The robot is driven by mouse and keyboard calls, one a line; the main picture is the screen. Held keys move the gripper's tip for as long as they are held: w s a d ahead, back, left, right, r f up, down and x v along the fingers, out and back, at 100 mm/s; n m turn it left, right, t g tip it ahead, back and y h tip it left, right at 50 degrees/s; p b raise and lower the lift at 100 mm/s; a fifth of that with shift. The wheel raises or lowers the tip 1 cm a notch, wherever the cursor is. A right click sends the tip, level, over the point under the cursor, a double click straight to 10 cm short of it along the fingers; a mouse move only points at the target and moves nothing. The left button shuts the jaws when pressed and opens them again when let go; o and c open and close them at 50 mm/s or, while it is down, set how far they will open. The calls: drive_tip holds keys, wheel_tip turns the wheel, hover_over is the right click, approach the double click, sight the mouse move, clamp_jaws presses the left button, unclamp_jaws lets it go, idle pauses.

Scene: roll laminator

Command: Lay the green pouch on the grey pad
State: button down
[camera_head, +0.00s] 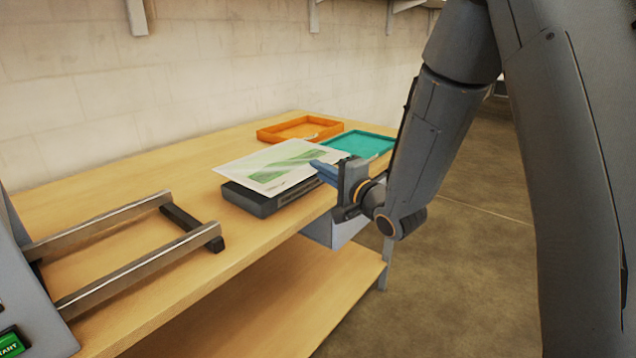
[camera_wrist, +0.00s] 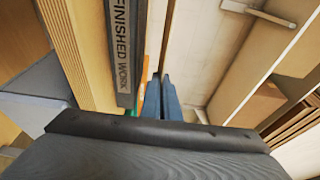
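The green pouch (camera_head: 277,167) is a flat white sheet with green patches, lying level over the dark grey pad (camera_head: 268,203) in the head view. It covers most of the pad's top; whether it rests fully on it or sits just above cannot be told. In the wrist view the pad's front face (camera_wrist: 121,55) carries the words FINISHED WORK. My gripper (camera_head: 314,169) is at the pouch's right edge, just over the pad. Its blue fingers (camera_wrist: 162,80) are close together, seemingly with the thin pouch edge between them. The pouch is nearly edge-on in the wrist view.
An orange tray (camera_head: 262,133) and a teal tray (camera_head: 385,151) lie behind the pad on the wooden bench (camera_head: 120,196). A grey machine with two rails (camera_head: 140,268) and a dark crossbar (camera_head: 190,226) stands at the left. The bench's front edge runs below the pad.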

drive_tip(key=shift+f, duration=1.95)
drive_tip(key=c, duration=2)
unclamp_jaws()
drive_tip(key=shift+f, duration=0.15)
drive_tip(key=shift+c, duration=0.2)
